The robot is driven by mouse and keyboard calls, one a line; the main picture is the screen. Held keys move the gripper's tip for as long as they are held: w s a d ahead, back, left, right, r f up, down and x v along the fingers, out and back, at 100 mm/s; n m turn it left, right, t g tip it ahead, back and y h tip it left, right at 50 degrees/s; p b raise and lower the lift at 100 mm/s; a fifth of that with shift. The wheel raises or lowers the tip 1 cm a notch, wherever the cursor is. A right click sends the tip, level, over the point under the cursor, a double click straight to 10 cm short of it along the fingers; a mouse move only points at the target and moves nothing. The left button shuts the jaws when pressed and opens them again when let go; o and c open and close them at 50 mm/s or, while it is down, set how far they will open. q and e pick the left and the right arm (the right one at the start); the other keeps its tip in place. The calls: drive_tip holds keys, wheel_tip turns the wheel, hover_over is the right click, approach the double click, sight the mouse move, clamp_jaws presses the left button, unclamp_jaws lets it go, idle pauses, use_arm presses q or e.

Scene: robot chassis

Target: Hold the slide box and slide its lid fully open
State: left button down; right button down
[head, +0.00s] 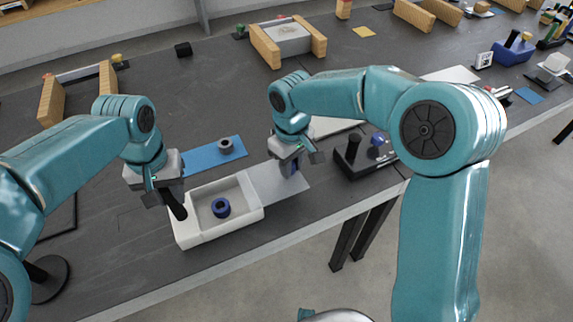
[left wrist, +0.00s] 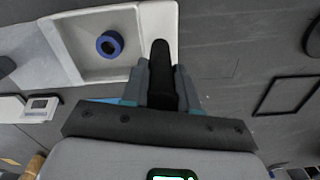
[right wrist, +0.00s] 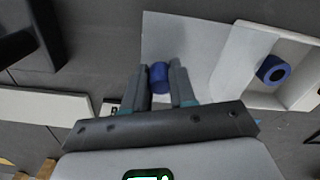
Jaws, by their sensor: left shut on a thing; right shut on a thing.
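The white slide box (head: 192,236) stands on the dark table in the head view, its inside mostly uncovered. A blue ring (head: 221,208) lies in it. The thin grey lid (head: 290,187) sticks far out to the right of the box; its near end is still at the box's right edge. My left gripper (left wrist: 160,88) is shut on the box's black handle (left wrist: 160,60) at the left end. My right gripper (right wrist: 160,85) is shut on the lid's blue knob (right wrist: 159,74). The lid also shows in the right wrist view (right wrist: 190,38).
Behind the box lies a blue mat (head: 200,157) with a grey ring (head: 225,146). A dark tray with a black peg (head: 353,147) stands right of the lid. Wooden blocks (head: 264,46) stand farther back. The table's front edge runs close in front of the box.

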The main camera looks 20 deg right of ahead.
use_arm(q)
drive_tip(key=shift+s+f, duration=0.15)
drive_tip(key=shift+f, duration=0.15)
use_arm(e)
drive_tip(key=c, duration=0.9)
unclamp_jaws()
drive_tip(key=shift+r, duration=0.1)
wheel_tip(320, 180, up, 12)
